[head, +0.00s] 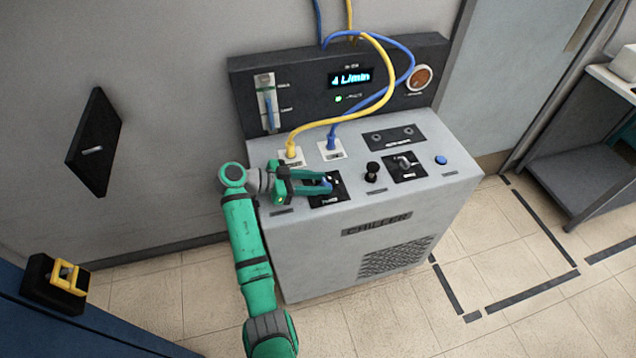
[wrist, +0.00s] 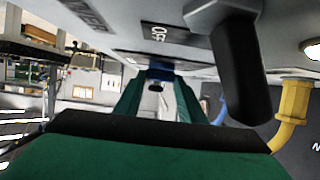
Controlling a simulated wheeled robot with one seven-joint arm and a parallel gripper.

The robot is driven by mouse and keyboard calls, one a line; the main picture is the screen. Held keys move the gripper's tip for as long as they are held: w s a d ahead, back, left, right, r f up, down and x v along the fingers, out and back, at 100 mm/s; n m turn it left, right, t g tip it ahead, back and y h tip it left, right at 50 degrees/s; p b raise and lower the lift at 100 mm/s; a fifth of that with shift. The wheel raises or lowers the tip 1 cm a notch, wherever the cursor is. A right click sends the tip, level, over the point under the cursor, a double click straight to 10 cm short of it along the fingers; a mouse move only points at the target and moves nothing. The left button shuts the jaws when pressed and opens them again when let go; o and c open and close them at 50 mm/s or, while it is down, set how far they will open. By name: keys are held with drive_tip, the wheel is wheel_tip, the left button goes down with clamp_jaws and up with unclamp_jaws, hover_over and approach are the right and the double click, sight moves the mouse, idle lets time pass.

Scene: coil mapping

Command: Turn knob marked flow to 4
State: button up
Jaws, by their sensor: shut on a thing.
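The chiller (head: 295,240) is a grey cabinet with a sloping top. My gripper (head: 326,184) reaches in from the left over a black dial plate (head: 331,201) at the top's left front. It is shut on the knob there, which the fingers mostly hide; the plate's label is too small to read for certain. In the wrist view, the fingertips (wrist: 158,76) close around a small dark part low on the panel; the knob's pointer cannot be made out.
A yellow hose (head: 384,80) and a blue hose (head: 408,58) plug in just behind my gripper. A black knob (head: 372,170) and another dial plate (head: 405,167) lie to its right, then a blue button (head: 441,160). Open tiled floor (head: 530,305) lies right of the chiller.

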drive_tip(key=shift+d+f, duration=0.1)
drive_tip(key=o, duration=1)
drive_tip(key=shift+o, duration=0.2)
drive_tip(key=v, duration=1)
drive_tip(key=shift+a+r, duration=0.25)
drive_tip(key=shift+a, duration=0.1)
